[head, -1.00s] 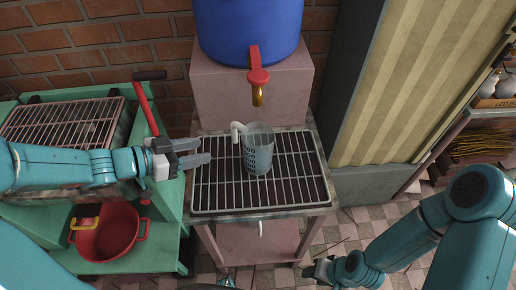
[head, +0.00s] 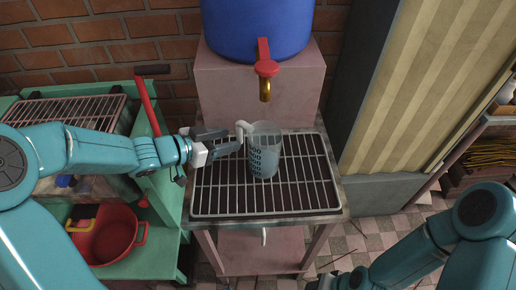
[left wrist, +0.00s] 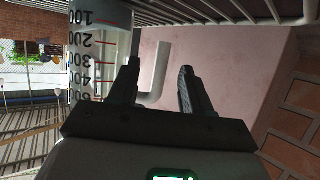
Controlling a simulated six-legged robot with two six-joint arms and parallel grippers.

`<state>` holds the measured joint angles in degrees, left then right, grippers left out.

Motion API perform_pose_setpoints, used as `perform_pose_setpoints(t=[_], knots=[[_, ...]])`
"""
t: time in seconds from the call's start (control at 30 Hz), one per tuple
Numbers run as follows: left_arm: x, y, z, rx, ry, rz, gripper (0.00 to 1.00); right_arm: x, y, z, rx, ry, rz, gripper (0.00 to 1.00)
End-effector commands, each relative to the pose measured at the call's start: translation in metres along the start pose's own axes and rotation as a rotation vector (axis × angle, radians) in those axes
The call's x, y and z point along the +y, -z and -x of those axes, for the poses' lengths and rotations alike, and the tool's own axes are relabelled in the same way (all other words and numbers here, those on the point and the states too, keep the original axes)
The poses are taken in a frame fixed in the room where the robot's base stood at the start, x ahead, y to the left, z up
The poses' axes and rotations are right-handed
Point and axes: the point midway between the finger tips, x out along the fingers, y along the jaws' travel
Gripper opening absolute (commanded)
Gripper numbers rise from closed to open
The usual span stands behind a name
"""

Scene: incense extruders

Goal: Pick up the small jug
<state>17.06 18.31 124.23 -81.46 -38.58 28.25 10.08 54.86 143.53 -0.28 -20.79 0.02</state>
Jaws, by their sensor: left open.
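The small jug (head: 264,158) is a translucent grey measuring jug with dark markings. It stands upright on the wire grate below the tap, its white handle (head: 242,128) toward the left. My left gripper (head: 235,138) is open beside the handle. In the left wrist view, the handle (left wrist: 157,75) shows between the open fingers of my left gripper (left wrist: 160,66), and the jug's numbered wall (left wrist: 98,50) is left of them. I cannot tell whether a finger touches the handle. My right gripper (head: 323,282) is mostly cut off at the bottom edge.
A blue barrel (head: 240,28) with a red-handled tap (head: 265,70) stands on a pink block behind the jug. The wire grate (head: 307,190) is clear right of the jug. A green stand (head: 160,215) with a red pot (head: 108,238) is at left.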

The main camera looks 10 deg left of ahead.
Motion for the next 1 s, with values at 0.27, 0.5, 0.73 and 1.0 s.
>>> perform_pose_setpoints(t=[0.27,0.5,0.73,1.0], knots=[[-0.003,0.004,-0.043,0.001,-0.003,0.000,0.49,0.003,0.000,-0.007,0.000,0.000,0.000,0.43],[-0.003,0.005,-0.049,0.000,0.001,0.001,0.49,0.003,0.000,-0.008,0.000,0.000,0.000,0.43],[-0.003,0.005,-0.049,0.000,0.000,0.000,0.00,0.003,0.000,-0.008,0.000,0.000,0.000,0.43],[-0.003,0.005,-0.049,0.001,0.000,0.000,0.00,0.003,0.000,-0.007,0.000,0.000,0.000,0.43]])
